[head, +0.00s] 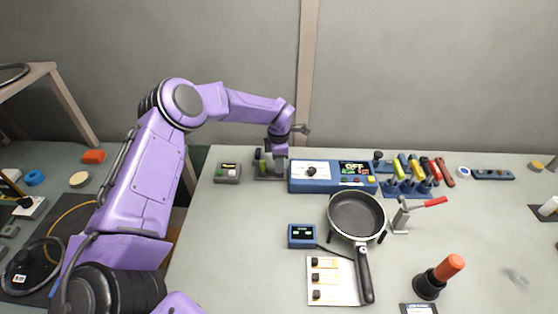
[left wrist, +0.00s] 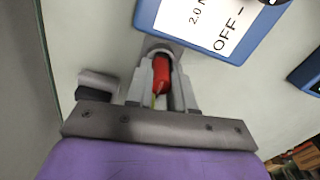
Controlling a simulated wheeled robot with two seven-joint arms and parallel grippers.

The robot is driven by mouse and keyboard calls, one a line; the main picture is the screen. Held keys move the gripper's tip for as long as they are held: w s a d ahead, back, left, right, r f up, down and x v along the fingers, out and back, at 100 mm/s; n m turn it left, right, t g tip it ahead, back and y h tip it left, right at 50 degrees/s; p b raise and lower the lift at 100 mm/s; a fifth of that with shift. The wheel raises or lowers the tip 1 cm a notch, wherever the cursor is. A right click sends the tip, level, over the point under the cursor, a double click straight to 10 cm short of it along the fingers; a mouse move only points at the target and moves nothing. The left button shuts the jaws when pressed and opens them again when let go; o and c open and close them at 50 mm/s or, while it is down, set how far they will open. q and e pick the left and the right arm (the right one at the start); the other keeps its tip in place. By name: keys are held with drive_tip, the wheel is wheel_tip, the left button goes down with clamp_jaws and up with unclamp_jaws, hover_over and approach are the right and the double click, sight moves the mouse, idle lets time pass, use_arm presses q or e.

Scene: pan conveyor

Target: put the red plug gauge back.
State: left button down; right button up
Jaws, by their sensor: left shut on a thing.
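The red plug gauge (left wrist: 160,75) shows in the left wrist view as a red handle between the two grey fingers of my left gripper (left wrist: 162,88). The gripper is shut on it. In the head view my left gripper (head: 277,158) points down at the back of the table, over a small grey stand (head: 268,176), left of the blue box with the OFF display. I cannot make out the red gauge there, nor whether its lower end touches the stand. My right gripper is not in view.
The blue OFF box (head: 325,187) stands close on the right of the gripper, a small grey box (head: 228,173) on the left. A blue rack (head: 408,190) with coloured handles, a pan (head: 356,214) and a red-handled clamp (head: 402,215) lie further right.

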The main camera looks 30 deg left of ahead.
use_arm(q)
drive_tip(key=shift+f, duration=0.15)
drive_tip(key=shift+f+b, duration=0.15)
drive_tip(key=shift+b, duration=0.15)
drive_tip(key=c, duration=1)
unclamp_jaws()
drive_tip(key=shift+r+p, duration=0.25)
drive_tip(key=shift+p, duration=0.05)
drive_tip(key=shift+r, duration=0.35)
wheel_tip(320, 180, up, 11)
drive_tip(key=shift+r+b, duration=0.15)
drive_tip(key=shift+b, duration=1.05)
